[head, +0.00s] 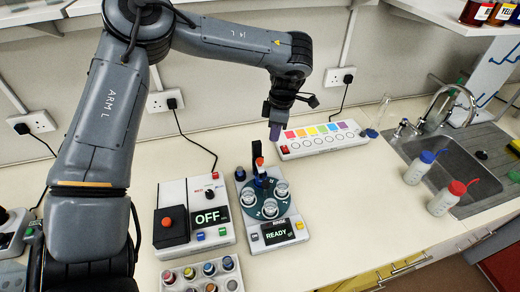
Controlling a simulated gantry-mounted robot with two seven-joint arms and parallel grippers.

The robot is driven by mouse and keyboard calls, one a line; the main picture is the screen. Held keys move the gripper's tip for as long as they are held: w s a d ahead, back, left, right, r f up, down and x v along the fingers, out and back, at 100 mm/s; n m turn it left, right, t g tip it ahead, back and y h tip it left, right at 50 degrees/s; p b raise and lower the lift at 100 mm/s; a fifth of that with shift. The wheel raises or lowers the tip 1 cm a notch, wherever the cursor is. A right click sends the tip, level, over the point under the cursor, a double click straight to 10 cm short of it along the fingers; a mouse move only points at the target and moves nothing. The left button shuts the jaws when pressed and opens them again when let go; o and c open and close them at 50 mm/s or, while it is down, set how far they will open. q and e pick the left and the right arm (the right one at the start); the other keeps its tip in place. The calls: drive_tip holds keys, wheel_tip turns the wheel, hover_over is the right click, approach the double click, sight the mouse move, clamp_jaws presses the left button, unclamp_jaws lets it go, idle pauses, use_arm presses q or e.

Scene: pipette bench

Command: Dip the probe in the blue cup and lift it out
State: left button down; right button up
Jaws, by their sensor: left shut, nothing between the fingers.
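My left gripper (275,132) hangs pointing down above the bench, near the left end of the colour-strip box, and is shut with nothing in it. A dark upright piece with an orange top (260,163), possibly the probe, stands at the rinse carousel (252,197), below and left of the gripper and apart from it. Several small coloured cups sit in a white tray (163,286) at the bottom edge. One of them is a blue cup (209,268) in the back row. My right gripper is not in view.
The carousel unit's screen (277,232) reads READY. Left of it is a box (210,217) reading OFF with a red knob. A colour-strip box (322,139) stands at the back. The right-middle bench is clear.

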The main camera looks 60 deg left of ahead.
use_arm(q)
wheel_tip(320, 180, up, 3)
drive_tip(key=shift+w+d+f, duration=0.1)
drive_tip(key=shift+f, duration=0.05)
idle(0.4)
